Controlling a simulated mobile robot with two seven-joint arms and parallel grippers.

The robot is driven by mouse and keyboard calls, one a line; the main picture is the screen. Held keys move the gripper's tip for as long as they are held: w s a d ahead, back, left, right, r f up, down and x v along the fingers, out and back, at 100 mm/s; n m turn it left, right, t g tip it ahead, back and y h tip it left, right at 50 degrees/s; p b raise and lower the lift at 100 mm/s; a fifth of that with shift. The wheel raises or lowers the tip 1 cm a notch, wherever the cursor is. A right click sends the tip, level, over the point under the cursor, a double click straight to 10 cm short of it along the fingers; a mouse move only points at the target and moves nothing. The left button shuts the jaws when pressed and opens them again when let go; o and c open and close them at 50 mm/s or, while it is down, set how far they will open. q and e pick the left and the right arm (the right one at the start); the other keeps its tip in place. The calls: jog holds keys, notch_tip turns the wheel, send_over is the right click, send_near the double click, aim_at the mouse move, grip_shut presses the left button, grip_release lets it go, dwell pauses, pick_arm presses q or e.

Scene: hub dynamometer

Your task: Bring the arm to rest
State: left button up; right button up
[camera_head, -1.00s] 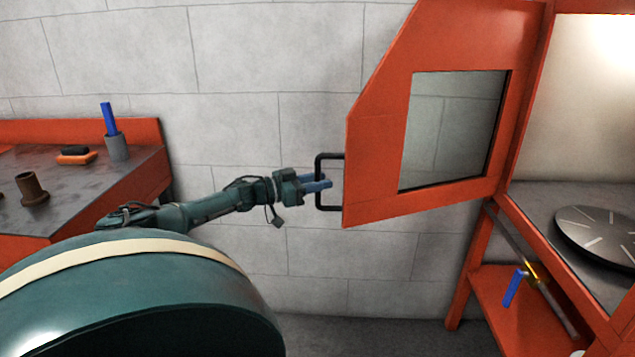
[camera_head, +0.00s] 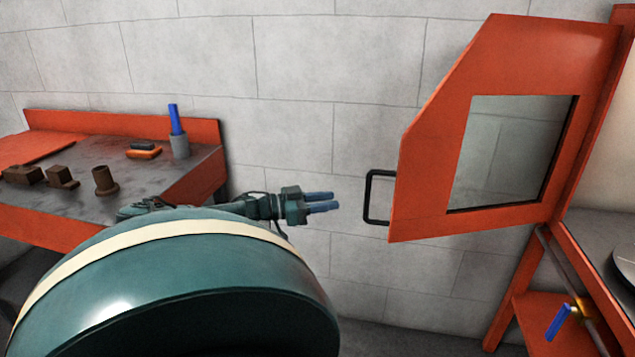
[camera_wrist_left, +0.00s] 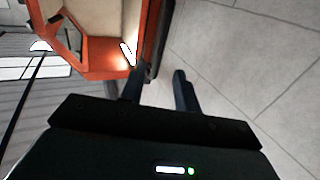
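My left gripper (camera_head: 325,202) reaches out to the right from behind my large green body part. Its two blue fingers are apart with nothing between them, and they also show apart in the left wrist view (camera_wrist_left: 160,85). The fingertips are a little to the left of the black handle (camera_head: 370,197) and do not touch it. The handle is on the orange door (camera_head: 425,190), which has a window and stands swung open. My right gripper is in neither view.
At left, a workbench (camera_head: 140,172) carries a brown cylinder (camera_head: 104,181), brown blocks (camera_head: 62,178), an orange-and-black item (camera_head: 144,152) and a grey cup (camera_head: 180,146) with a blue stick. A blue-handled valve (camera_head: 559,322) is at lower right. Bare wall stands behind the gripper.

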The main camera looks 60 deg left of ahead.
pick_arm(q)
jog(key=shift+v, duration=1)
